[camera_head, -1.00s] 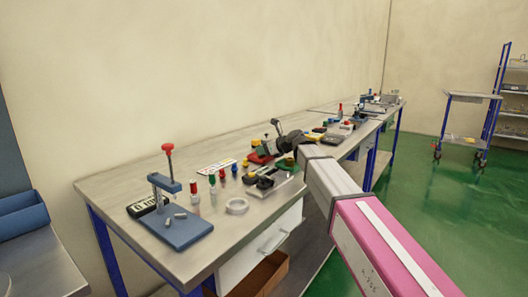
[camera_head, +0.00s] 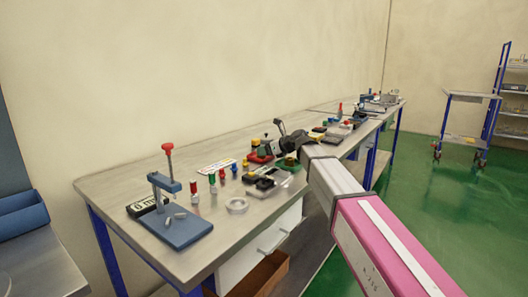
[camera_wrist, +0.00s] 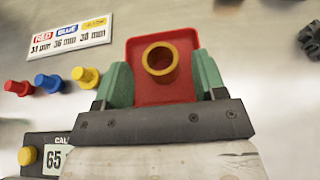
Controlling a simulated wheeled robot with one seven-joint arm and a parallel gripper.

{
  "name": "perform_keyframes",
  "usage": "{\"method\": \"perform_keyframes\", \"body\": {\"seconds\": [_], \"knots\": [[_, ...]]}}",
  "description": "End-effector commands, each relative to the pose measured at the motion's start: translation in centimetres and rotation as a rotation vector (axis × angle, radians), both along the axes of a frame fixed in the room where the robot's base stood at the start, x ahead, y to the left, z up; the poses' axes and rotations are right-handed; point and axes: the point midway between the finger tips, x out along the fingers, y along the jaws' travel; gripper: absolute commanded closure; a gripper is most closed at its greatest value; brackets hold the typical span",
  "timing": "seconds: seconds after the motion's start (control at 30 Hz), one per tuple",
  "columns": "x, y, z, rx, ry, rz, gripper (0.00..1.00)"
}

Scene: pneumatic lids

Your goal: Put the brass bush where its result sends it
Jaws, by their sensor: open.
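The brass bush (camera_wrist: 160,62) stands upright on a red tray (camera_wrist: 150,97) in the wrist view, its round opening facing the camera. My gripper (camera_wrist: 162,72) is open, with one green finger on each side of the tray's near part. The bush lies between and slightly beyond the fingers, with a gap on both sides. A sign (camera_wrist: 69,36) at the upper left reads RED, BLUE and a yellow label, with millimetre figures below. In the head view my gripper (camera_head: 288,160) is low over the bench, beside the red tray (camera_head: 258,157).
Red (camera_wrist: 17,87), blue (camera_wrist: 47,82) and yellow (camera_wrist: 86,77) plugs lie left of the tray. A black box (camera_wrist: 50,152) shows 65 at the lower left.

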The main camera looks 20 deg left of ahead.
Motion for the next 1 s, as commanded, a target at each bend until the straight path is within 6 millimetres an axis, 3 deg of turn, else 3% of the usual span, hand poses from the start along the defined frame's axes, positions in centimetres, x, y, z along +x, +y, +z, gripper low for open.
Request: {"method": "perform_keyframes", "body": {"seconds": [0.3, 0.5, 1.0], "knots": [[-1.9, -5.8, 2.4, 0.001, -0.001, -0.001, 0.36], [-2.6, -8.3, 3.5, 0.001, 0.000, 0.000, 0.36], [-2.7, -9.3, 4.0, 0.000, 0.000, 0.001, 0.36]]}}
